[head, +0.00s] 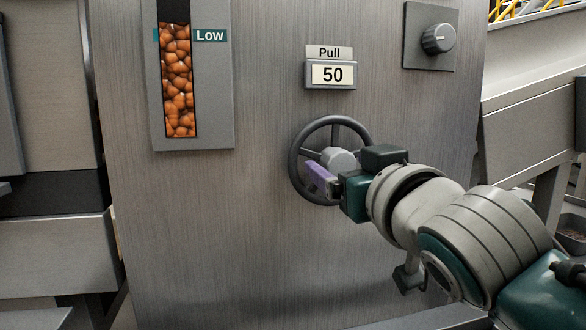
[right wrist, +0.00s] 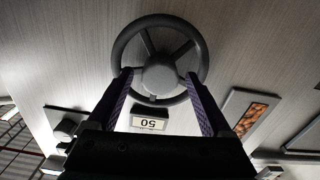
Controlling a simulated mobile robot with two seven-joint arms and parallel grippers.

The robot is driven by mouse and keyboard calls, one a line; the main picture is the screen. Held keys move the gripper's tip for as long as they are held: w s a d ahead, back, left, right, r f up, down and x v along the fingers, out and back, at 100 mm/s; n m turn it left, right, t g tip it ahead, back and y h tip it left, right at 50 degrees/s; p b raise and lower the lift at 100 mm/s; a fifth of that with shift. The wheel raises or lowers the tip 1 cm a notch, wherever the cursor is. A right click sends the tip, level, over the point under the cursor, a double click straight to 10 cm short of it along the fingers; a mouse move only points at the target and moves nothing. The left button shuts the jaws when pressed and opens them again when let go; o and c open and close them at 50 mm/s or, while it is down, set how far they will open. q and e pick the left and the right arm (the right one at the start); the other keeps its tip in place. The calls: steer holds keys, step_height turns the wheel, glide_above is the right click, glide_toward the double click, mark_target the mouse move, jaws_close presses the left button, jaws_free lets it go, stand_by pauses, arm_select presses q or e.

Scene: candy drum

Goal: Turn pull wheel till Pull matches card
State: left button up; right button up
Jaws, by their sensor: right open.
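The dark pull wheel (head: 294,158) is mounted on the brushed metal panel, with a grey hub at its centre. It also shows in the right wrist view (right wrist: 123,41), where its rim, spokes and hub are clear. The Pull display (head: 332,74) above the wheel reads 50. My right gripper (head: 318,180) is in front of the wheel. In the right wrist view its two purple fingers (right wrist: 160,88) are spread on either side of the hub, with nothing between them that I can see gripped. Whether the fingers touch the rim is unclear. I see no card. My left gripper is not in view.
A sight window (head: 179,80) filled with orange-brown candies and labelled Low (head: 210,35) is at the upper left of the panel. The panel left of and below the wheel is bare.

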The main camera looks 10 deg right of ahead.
jaws_close()
stand_by(0.6)
